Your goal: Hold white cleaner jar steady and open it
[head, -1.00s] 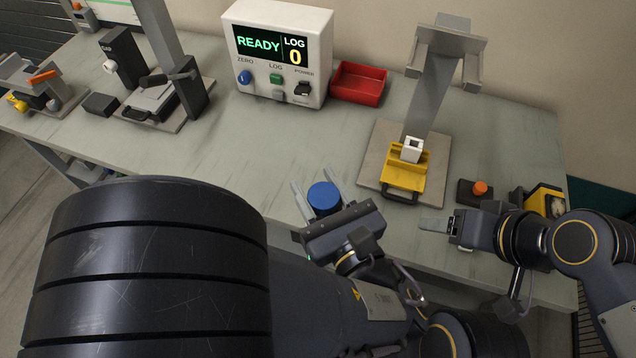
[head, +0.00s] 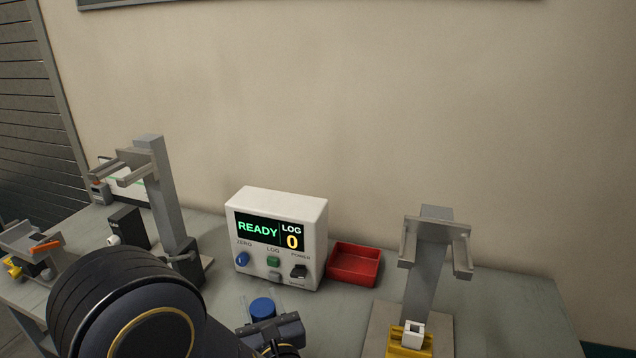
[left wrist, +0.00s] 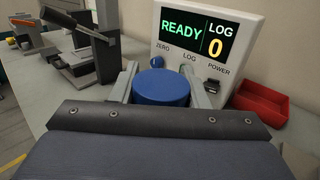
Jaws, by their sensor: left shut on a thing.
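A round blue lid (head: 262,308) tops the jar in front of the console; it also shows in the left wrist view (left wrist: 161,87). The jar's body is hidden below the lid and behind my gripper. My left gripper (head: 262,301) is shut on the jar, with one grey finger on each side of it. The fingers also flank the lid in the left wrist view. The lid is on the jar. I cannot tell whether the jar's bottom touches the table. My right gripper is out of view.
A white console (head: 280,240) reading READY and LOG 0 stands behind the jar. A red tray (head: 354,265) is to its right. A grey stand (head: 432,270) with a yellow block (head: 408,350) is at right; another grey stand (head: 168,205) is at left.

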